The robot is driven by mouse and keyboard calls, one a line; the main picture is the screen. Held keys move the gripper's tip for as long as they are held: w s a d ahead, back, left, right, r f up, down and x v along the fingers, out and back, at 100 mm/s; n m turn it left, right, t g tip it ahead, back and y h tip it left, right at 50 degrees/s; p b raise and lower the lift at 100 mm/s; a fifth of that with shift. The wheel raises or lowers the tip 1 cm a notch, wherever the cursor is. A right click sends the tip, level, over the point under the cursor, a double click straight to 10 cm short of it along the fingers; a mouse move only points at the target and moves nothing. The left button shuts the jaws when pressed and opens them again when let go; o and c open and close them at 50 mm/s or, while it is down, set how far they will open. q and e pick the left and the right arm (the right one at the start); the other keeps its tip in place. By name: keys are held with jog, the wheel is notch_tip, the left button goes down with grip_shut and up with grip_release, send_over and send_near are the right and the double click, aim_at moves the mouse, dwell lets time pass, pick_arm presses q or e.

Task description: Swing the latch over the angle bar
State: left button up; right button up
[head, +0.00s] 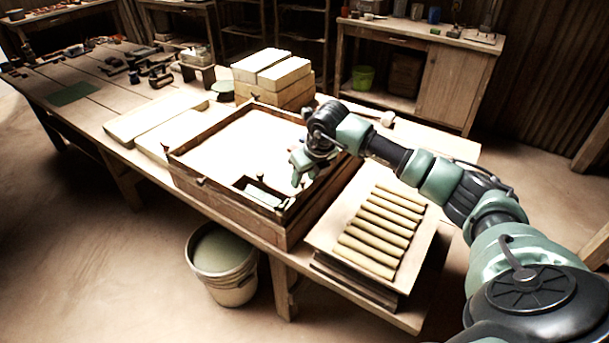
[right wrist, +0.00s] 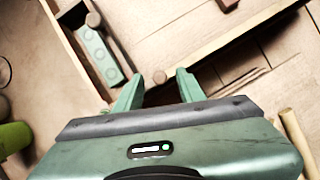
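A shallow wooden frame (head: 290,225) with a pale sheet inside stands on the table. A pale green bar with round marks (right wrist: 98,52) lies along a dark slot at the frame's near corner; it also shows in the head view (head: 263,195). I take it for the angle bar, but cannot be sure. A round wooden peg (right wrist: 93,19) stands beside it. The latch cannot be told apart clearly. My right gripper (right wrist: 158,84) is open, its two green fingers apart, over the frame's near right side. A small round knob (right wrist: 160,76) shows between the fingertips; contact cannot be told. My left gripper is out of view.
A board with several clay rolls (head: 375,235) lies right of the frame. Pale blocks (head: 270,70) are stacked behind it and flat slabs (head: 155,118) lie to its left. A bucket (head: 222,265) stands on the floor in front of the table.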

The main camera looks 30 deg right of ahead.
grip_shut()
